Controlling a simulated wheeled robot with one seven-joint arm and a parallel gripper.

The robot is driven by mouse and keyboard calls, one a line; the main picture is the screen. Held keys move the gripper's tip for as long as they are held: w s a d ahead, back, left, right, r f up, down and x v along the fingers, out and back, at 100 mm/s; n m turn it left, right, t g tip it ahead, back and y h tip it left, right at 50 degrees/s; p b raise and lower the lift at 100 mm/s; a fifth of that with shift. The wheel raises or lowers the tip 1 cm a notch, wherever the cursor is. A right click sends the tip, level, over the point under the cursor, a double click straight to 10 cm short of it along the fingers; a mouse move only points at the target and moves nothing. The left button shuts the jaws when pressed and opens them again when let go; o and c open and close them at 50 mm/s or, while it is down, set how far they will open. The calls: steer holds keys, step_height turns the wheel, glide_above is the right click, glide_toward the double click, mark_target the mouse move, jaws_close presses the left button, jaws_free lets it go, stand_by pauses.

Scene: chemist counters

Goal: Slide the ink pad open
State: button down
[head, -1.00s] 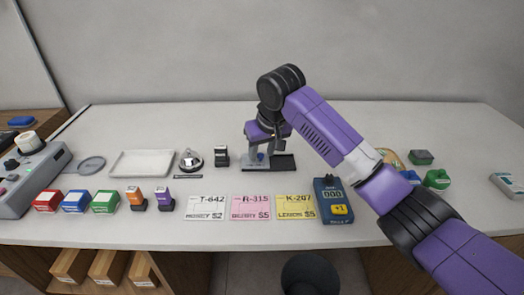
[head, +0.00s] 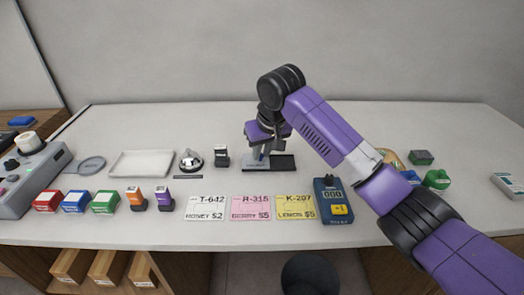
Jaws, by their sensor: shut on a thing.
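The ink pad shows in the head view as a flat black part (head: 283,162) with a grey part (head: 255,165) at its left, under my gripper. My gripper (head: 260,155) points down over the grey part, near the middle of the counter. Its fingers are shut on a small knob-like piece on the ink pad; in the earlier view that piece looks blue. The fingers hide most of the piece now. The black part lies uncovered to the right of the fingers.
A stamp (head: 221,156) and a bell (head: 190,162) stand left of the ink pad. A white tray (head: 142,164) lies farther left. Labelled cards (head: 250,208) and a blue counter device (head: 332,200) lie in front. My arm crosses the right side.

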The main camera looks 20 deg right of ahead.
stand_by(0.8)
steer(key=d+p, duration=0.1)
steer(key=d, duration=0.1)
steer(key=s+d+p, duration=0.1)
steer(key=d, duration=0.1)
steer(key=d+p, duration=0.1)
steer(key=shift+s+d+r+p, duration=0.15)
steer(key=shift+s+d+p, duration=0.25)
steer(key=shift+s+d, duration=0.1)
steer(key=shift+d, duration=0.25)
steer(key=c, duration=1.3)
jaws_free()
